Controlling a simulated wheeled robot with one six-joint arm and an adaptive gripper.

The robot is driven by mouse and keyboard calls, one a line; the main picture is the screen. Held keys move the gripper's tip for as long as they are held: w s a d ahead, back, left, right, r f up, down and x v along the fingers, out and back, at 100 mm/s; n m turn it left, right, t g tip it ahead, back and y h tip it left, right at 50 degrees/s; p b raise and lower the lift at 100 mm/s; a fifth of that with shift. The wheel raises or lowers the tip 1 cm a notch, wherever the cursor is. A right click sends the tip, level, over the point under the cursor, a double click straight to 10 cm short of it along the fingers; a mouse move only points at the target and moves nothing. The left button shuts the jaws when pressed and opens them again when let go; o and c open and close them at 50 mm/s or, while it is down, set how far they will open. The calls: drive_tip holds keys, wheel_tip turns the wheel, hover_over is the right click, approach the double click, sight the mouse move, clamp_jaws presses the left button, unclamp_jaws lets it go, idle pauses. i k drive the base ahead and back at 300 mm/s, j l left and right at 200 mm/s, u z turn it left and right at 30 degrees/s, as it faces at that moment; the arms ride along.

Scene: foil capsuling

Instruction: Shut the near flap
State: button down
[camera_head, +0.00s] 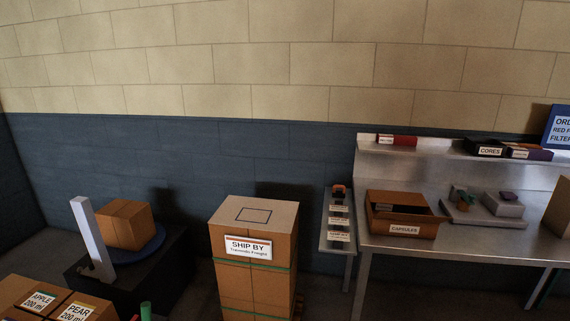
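An open brown carton labelled CAPSULES (380,224) stands on the left part of the steel bench. Its dark inside shows from above, and a strip of cardboard slants along its front edge. I cannot tell whether this strip is a flap. Another brown carton (124,225) sits on a blue round plate (152,252) at the left, beside a pale upright post (91,236). Its top looks closed, with no raised flap that I can make out. My gripper is not in view.
A tall carton stack (255,262) labelled SHIP BY stands in the middle. A narrow side shelf (337,246) adjoins the steel bench (459,246). Boxes labelled APPLE (37,299) and PEAR (80,309) are at lower left. Dark floor shows between the stack and the bench.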

sight(380, 215)
drive_tip(key=i+l+z, duration=0.25)
drive_tip(key=i, duration=0.3)
drive_tip(key=i+j+z, duration=0.1)
drive_tip(key=i+z, duration=0.2)
drive_tip(key=i, duration=0.2)
